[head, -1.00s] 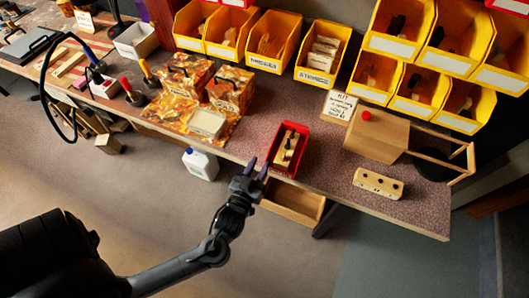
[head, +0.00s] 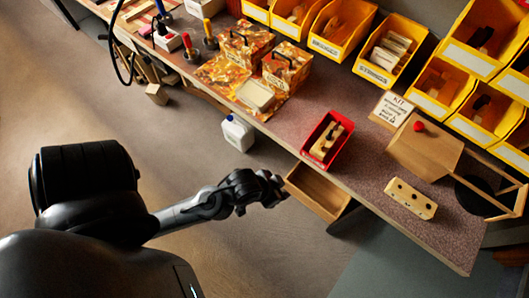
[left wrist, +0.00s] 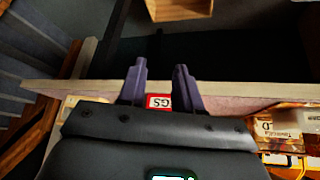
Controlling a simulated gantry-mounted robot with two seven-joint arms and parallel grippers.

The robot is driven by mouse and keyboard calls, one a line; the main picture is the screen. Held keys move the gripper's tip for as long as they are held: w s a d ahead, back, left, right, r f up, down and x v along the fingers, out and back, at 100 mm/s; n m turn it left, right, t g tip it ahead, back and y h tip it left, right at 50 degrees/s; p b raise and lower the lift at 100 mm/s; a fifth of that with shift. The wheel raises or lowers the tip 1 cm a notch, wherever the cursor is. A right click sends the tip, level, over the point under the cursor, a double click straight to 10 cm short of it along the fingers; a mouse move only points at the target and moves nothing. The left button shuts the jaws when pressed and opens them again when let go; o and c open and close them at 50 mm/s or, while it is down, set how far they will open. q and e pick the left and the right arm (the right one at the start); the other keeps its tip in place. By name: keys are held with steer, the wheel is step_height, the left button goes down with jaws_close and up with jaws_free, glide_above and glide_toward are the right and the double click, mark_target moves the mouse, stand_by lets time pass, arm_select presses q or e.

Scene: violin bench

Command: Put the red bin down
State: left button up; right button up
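The red bin (head: 312,147) stands on the bench top near its front edge, with pale wooden pieces (head: 327,141) inside. My left gripper (head: 279,189) is off the front of the bench, apart from the bin, beside the pulled-out drawer. In the left wrist view my left gripper (left wrist: 158,76) has its two dark fingers spread with nothing held between them. My right gripper is in neither view.
An open wooden drawer (head: 318,192) juts out below the bench edge. A pale block with dark holes (head: 410,198) and a wooden box with a red knob (head: 425,148) lie to the right. Yellow bins (head: 390,50) line the back. A white jug (head: 237,132) stands below the bench.

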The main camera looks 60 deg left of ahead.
arm_select(q)
steer(key=s+g, duration=0.1)
steer(key=s+m+g, duration=0.1)
steer(key=s, duration=0.1)
steer(key=s+r, duration=0.1)
steer(key=s, duration=0.1)
steer(key=shift+a+g, duration=0.35)
steer(key=shift+g, duration=0.05)
step_height(320, 180, up, 39)
steer(key=p, duration=3.9)
step_height(320, 180, down, 47)
steer(key=b, duration=4.7)
steer(key=shift+f, duration=0.15)
